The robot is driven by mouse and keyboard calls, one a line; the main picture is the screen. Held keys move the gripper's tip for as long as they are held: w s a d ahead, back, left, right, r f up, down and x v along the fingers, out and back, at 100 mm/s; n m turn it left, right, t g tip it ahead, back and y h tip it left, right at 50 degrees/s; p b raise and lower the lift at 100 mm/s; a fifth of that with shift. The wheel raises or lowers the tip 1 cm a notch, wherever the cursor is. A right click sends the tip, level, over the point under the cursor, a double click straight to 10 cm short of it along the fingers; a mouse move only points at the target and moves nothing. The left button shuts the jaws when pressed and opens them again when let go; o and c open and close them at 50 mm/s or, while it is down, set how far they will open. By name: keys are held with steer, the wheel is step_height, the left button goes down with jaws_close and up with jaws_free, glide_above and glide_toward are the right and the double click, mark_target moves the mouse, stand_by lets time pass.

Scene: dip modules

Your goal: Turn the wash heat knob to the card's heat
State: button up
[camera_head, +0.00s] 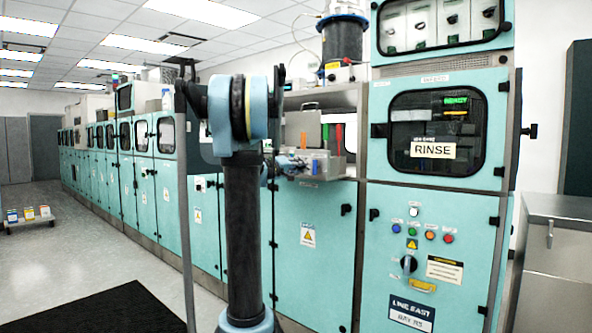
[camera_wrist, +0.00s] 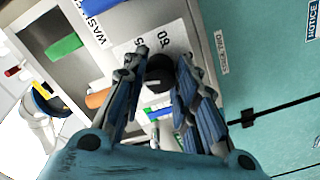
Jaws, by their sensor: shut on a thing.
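The wash heat knob (camera_wrist: 158,72) is a black round knob on a white dial plate (camera_wrist: 172,36) in the wrist view. Printed numbers stand around it; one reads like 50, another is partly covered by a finger. My gripper (camera_wrist: 160,85) has its blue-grey fingers on both sides of the knob, shut on it. The knob's pointer cannot be made out. In the head view my gripper (camera_head: 290,165) is at the grey shelf unit, and the knob cannot be made out there. A label starting with WASH (camera_wrist: 95,8) is cut off at the top. No card showing a heat is readable.
Green (camera_wrist: 64,47) and other coloured pieces are close to the left finger. A RINSE sign (camera_head: 433,150) is on the right cabinet's window, above coloured buttons and another black knob (camera_head: 408,264). A steel cabinet (camera_head: 555,260) stands at right.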

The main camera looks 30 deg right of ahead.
steer(key=m, duration=1.2)
steer(key=shift+w+a+f+m, duration=0.1)
steer(key=shift+m, duration=0.2)
stand_by(0.4)
steer(key=o, duration=1.1)
steer(key=v, duration=1.2)
steer(key=shift+f, duration=0.1)
